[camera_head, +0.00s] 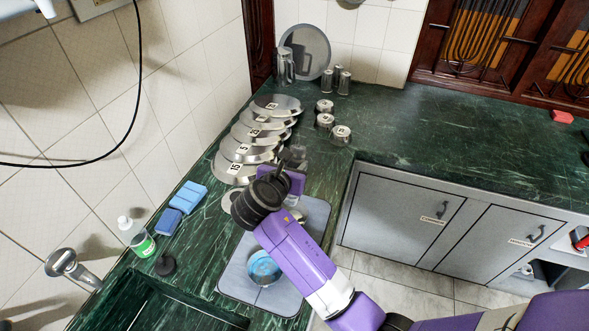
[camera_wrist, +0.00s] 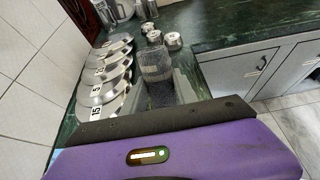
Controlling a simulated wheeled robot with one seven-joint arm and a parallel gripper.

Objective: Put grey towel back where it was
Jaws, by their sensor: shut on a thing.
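My gripper (camera_head: 293,160) is above the counter, in front of the row of steel lids. In the head view only a small grey part shows beyond the purple gripper body. The fingertips are mostly hidden. I cannot tell whether the held thing touches the counter.
Numbered steel lids (camera_head: 241,153) stand in a row on the left. Small steel canisters (camera_head: 342,135) are behind the gripper. A grey mat (camera_head: 316,213) with a blue round item (camera_head: 264,267) lies below my arm. Blue sponges (camera_head: 188,196) and a soap bottle (camera_head: 138,241) stand near the sink.

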